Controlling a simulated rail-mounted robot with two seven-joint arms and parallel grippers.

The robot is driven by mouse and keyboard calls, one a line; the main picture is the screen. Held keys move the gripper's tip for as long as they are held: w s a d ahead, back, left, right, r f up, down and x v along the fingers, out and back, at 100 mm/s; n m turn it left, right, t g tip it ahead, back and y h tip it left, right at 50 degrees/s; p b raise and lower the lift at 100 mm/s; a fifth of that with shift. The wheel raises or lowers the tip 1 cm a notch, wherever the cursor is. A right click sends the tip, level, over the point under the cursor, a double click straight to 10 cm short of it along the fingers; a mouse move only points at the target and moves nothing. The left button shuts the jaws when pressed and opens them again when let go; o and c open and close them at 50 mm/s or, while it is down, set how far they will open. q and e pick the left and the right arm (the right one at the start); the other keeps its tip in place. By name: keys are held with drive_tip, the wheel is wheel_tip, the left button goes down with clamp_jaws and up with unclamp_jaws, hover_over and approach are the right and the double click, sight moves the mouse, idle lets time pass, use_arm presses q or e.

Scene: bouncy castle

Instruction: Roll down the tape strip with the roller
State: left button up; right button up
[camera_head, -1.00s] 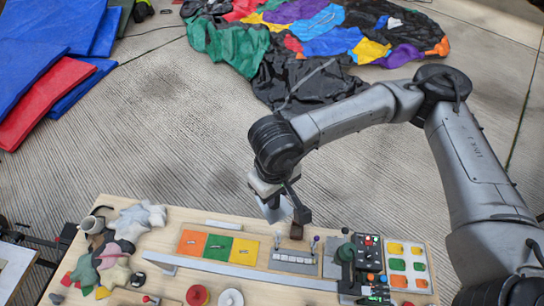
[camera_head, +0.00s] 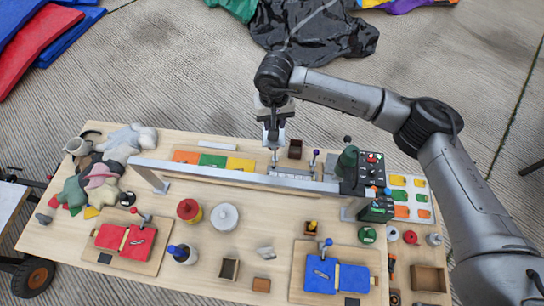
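My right gripper (camera_head: 273,146) points down over the back of the workbench (camera_head: 205,228), directly above a small upright pin (camera_head: 275,158) on the pale panel. Its fingers are small, and I cannot tell whether they hold the pin. My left gripper is out of view. I cannot identify the roller or the tape strip for certain. A narrow pale strip (camera_head: 201,144) lies at the bench's back edge. A red-knobbed tool (camera_head: 141,217) stands at the red cloth board (camera_head: 125,241), and a blue-knobbed one (camera_head: 325,245) at the blue cloth board (camera_head: 338,275).
A raised grey bar (camera_head: 235,175) crosses the bench in front of the orange, green and yellow panels (camera_head: 213,161). A dark block (camera_head: 295,149) and a purple-topped pin (camera_head: 315,154) stand near my gripper. A control box (camera_head: 372,172) is at right, fabric pieces (camera_head: 100,172) at left.

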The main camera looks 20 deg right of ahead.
use_arm(q)
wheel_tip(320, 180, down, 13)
drive_tip(key=b, duration=1)
drive_tip(key=shift+b, duration=0.3)
use_arm(e)
drive_tip(key=w+f+m, duration=0.1)
drive_tip(key=w+f, duration=0.1)
drive_tip(key=f, duration=1)
drive_tip(key=w+f, duration=0.1)
drive_tip(key=f, duration=1)
drive_tip(key=shift+w+d+f+m, duration=0.35)
drive_tip(key=shift+f+m, duration=0.05)
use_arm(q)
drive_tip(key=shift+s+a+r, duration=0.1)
